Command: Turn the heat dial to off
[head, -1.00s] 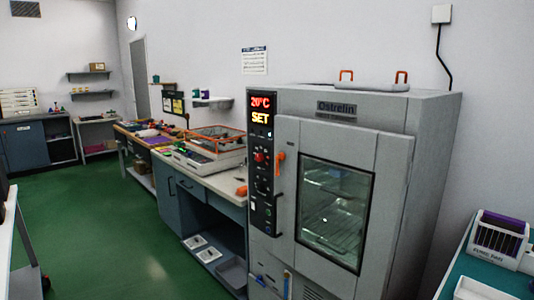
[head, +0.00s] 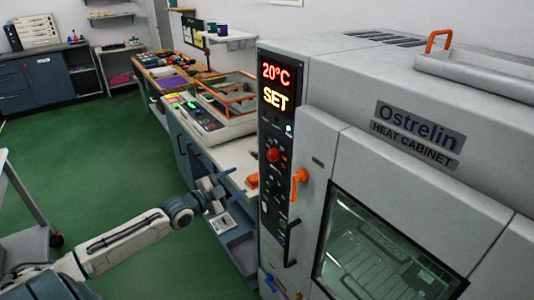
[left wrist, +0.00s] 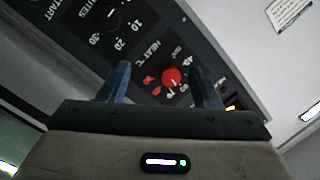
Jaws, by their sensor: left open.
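The heat dial is a red knob (head: 273,155) on the black control panel (head: 267,200) of the heat cabinet. In the left wrist view the red dial (left wrist: 171,76) shows beyond and between my blue fingers, with "HEAT °C" and numbers printed around it. Where its pointer stands is too small to tell. My left gripper (head: 217,187) is open and empty, to the left of the panel and apart from it. Its two fingers also show in the left wrist view (left wrist: 162,82). My right gripper is not in view.
The display (head: 275,87) reads 20°C and SET. An orange handle (head: 298,184) sits on the cabinet door right of the dial. A minutes scale (left wrist: 112,30) shows near the heat dial. A workbench (head: 228,158) with an orange-framed tray (head: 226,95) stands behind my left gripper.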

